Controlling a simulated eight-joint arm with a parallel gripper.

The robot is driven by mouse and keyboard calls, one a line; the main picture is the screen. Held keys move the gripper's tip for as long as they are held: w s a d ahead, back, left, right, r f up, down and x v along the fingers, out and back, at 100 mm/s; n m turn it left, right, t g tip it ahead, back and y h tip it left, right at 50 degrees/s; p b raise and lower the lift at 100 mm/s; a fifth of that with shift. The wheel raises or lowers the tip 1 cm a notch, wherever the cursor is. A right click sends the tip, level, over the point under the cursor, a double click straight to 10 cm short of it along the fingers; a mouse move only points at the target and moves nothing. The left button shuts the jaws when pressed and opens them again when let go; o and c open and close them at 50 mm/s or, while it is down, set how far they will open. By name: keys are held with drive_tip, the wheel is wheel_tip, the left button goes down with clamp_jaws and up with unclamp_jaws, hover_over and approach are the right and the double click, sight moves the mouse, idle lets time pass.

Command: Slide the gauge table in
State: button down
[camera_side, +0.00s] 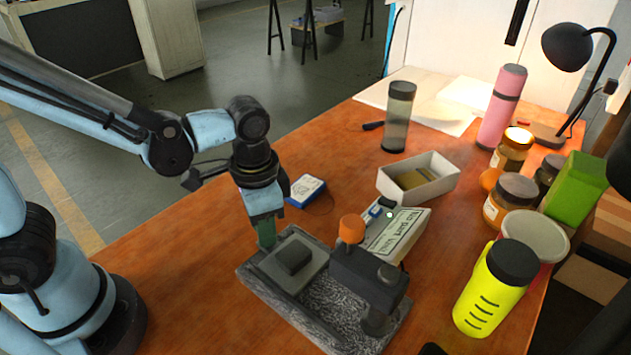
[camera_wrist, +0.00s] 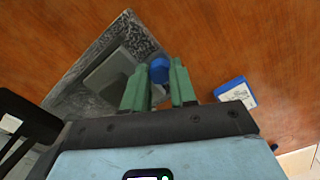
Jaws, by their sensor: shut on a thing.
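The gauge table is a grey sliding plate (camera_side: 313,254) with a dark block on top, at the left end of a speckled stone base (camera_side: 287,303). In the wrist view the plate (camera_wrist: 109,76) shows beside my fingers. My gripper (camera_side: 266,236) points down at the plate's far left edge. Its green fingers (camera_wrist: 158,85) are shut on a blue knob (camera_wrist: 159,70), which appears to belong to the gauge table. The fingers hide the knob in the side view. A dark gauge arm with an orange knob (camera_side: 352,229) stands over the base's right part.
A blue-and-white box (camera_side: 306,190) lies just behind my gripper. A labelled box (camera_side: 397,234) and an open white tray (camera_side: 435,181) stand behind the base. A yellow bottle (camera_side: 486,292) and several jars crowd the right. The bench left of the base is clear.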

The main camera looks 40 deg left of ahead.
sight(286, 248)
drive_tip(key=d, duration=0.5)
idle(0.3)
drive_tip(key=c, duration=0.9)
unclamp_jaws()
drive_tip(key=shift+r, duration=0.1)
wheel_tip(286, 248, up, 12)
